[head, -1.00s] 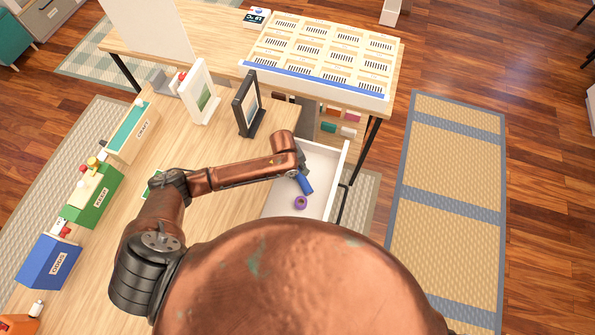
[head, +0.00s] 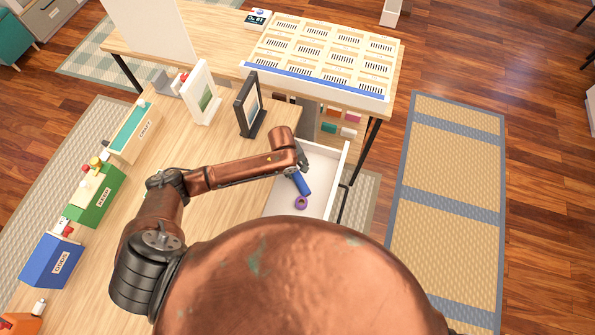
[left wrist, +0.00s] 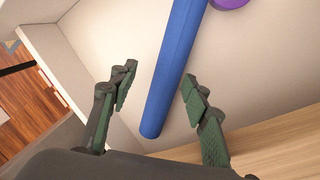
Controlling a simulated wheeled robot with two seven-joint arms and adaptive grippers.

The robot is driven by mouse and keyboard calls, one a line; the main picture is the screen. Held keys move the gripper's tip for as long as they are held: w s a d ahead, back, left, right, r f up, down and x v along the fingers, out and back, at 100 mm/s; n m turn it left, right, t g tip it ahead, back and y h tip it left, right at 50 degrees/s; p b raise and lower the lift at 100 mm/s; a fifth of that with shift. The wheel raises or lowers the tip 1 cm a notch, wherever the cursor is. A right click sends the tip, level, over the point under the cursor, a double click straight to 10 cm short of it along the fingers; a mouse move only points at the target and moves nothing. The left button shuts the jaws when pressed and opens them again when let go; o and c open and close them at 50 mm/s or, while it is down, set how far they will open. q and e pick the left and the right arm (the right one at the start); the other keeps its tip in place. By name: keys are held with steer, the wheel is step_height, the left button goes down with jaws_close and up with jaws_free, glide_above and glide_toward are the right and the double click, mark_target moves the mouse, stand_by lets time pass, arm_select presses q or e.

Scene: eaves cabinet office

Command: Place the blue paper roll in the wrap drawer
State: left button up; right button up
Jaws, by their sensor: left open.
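The blue paper roll (head: 302,184) is in the open white drawer (head: 322,158) in the head view. In the left wrist view the blue roll (left wrist: 170,75) slants between the fingers of my left gripper (left wrist: 160,80). The fingers are open, with a gap on each side of the roll. The white drawer floor (left wrist: 120,42) shows behind it; I cannot tell whether the roll rests fully on it. My right gripper is out of view.
A purple ring-shaped item (head: 301,203) lies in the drawer near the roll. A dark picture frame (head: 249,105) and a white frame (head: 203,95) stand on the desk. Blue (head: 52,262), green (head: 95,200) and teal-topped boxes (head: 132,130) line its left edge.

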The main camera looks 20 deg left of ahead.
mark_target(293, 175)
arm_select(q)
step_height(293, 175, up, 9)
steer(key=s+a+p, duration=0.1)
steer(key=p, duration=0.1)
steer(key=shift+s+a+f, duration=0.1)
steer(key=shift+s+a, duration=0.05)
